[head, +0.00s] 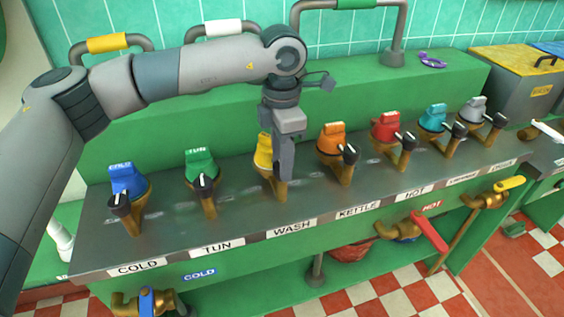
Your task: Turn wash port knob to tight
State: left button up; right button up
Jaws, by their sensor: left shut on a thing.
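The wash port is a brass fitting with a yellow cap (263,151), standing behind the WASH label (292,227) on the grey panel. Its brass stem (280,193) shows below my left gripper. My left gripper (284,172) comes down from above and is shut on the wash port knob. The fingers hide the knob, so I cannot see which way it points. My right gripper is not in view.
Similar ports stand close on both sides: green TUN (200,163) to the left and orange KETTLE (332,142) to the right. A pipe with a white sleeve (223,28) rises behind my left arm. A red-handled valve (428,232) sticks out below the panel.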

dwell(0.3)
pick_arm(q)
jog(key=o, duration=1.1)
jog(key=shift+c, duration=0.2)
jog(key=shift+r, duration=0.1)
jog(key=shift+r, duration=0.55)
notch_tip(320, 180, up, 16)
jog(key=shift+b, duration=0.45)
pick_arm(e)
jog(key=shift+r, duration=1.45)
pick_arm(q)
jog(key=shift+r, duration=0.2)
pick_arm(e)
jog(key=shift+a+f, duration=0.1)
